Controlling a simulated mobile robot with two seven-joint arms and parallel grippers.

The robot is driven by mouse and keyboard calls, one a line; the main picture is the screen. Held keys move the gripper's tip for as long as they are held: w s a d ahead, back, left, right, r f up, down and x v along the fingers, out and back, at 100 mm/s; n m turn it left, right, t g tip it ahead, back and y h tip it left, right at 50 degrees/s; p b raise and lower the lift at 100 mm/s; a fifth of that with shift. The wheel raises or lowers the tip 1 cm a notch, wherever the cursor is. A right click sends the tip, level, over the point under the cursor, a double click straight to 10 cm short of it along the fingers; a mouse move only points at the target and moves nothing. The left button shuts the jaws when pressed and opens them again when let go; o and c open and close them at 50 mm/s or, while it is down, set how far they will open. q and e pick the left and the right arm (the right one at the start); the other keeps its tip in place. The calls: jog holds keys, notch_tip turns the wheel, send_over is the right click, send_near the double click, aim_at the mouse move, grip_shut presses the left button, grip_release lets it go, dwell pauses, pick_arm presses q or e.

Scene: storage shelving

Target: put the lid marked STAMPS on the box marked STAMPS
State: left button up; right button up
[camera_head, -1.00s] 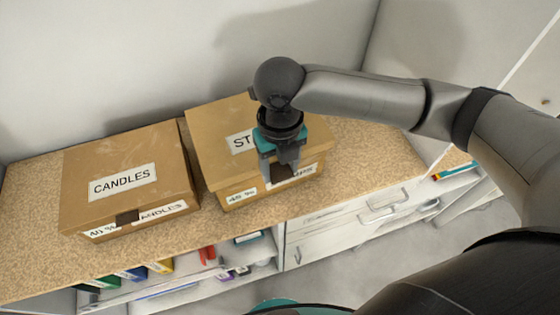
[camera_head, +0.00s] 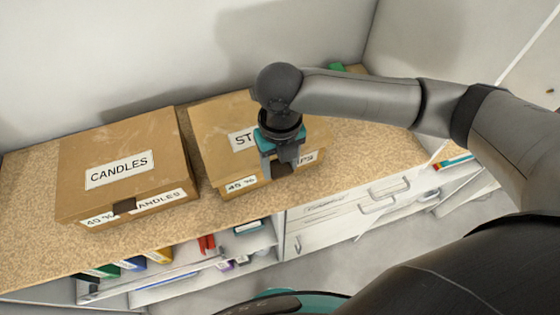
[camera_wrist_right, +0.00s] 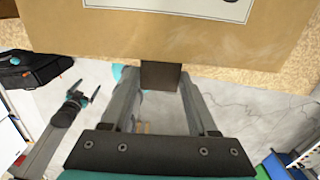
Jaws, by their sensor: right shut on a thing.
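The STAMPS lid (camera_head: 213,125) is cardboard, with "ST" readable on its label and the rest hidden behind my right gripper. It lies over the STAMPS box (camera_head: 240,185), whose front label shows "45 %" and "PS" below the lid's front edge. I cannot tell whether the lid is fully seated. My right gripper (camera_head: 281,167) is shut on the lid's dark front tab (camera_wrist_right: 160,75). The lid also fills the top of the right wrist view (camera_wrist_right: 100,35). My left gripper (camera_wrist_right: 85,92) shows small and empty there, its fingers apart.
A lidded CANDLES box (camera_head: 150,150) stands to the left, with a narrow gap between. Both boxes are on a speckled wooden top (camera_head: 40,255) against a pale wall. Below are shelves with folders (camera_head: 158,255) and white drawers (camera_head: 325,228). A green thing (camera_head: 337,67) shows behind my right arm.

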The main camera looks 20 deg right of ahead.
jog(key=o, duration=1.5)
notch_tip(320, 180, up, 15)
jog(key=shift+r+p, duration=0.15)
jog(key=shift+p, duration=0.3)
